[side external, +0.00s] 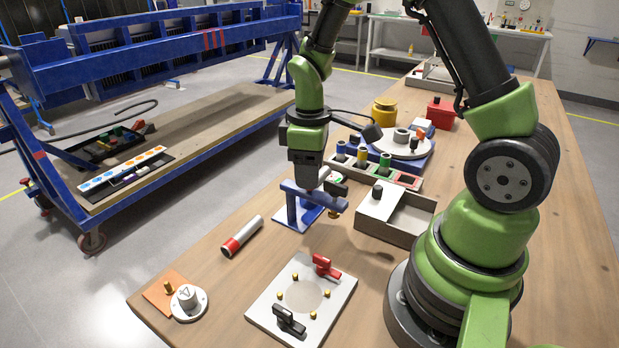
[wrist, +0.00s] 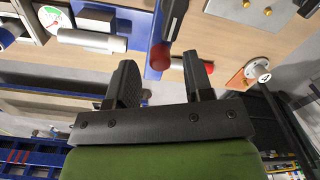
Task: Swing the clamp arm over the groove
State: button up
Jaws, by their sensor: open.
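A blue stand (side external: 292,213) with a raised blue bar across it stands mid-table in the side view. My gripper (side external: 318,186) is right above it, pointing down. In the wrist view my gripper (wrist: 161,72) is open, its two dark fingers well apart. A red knob (wrist: 160,57) shows between the fingertips, at the end of a dark bar (wrist: 175,18) that looks like the clamp arm. The bar runs beside a strip of the blue stand (wrist: 153,73). Contact between knob and fingers cannot be told. My gripper hides part of the stand, and I cannot make out the groove clearly.
A red-and-white cylinder (side external: 242,236) lies left of the stand. A pale plate (side external: 262,307) with red and black toggles is in front. A grey open box (side external: 403,229) stands close on the right, with a bin row (side external: 404,181) behind. Bare wood lies around the cylinder.

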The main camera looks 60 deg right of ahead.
jog(key=shift+f, duration=1.2)
grip_shut()
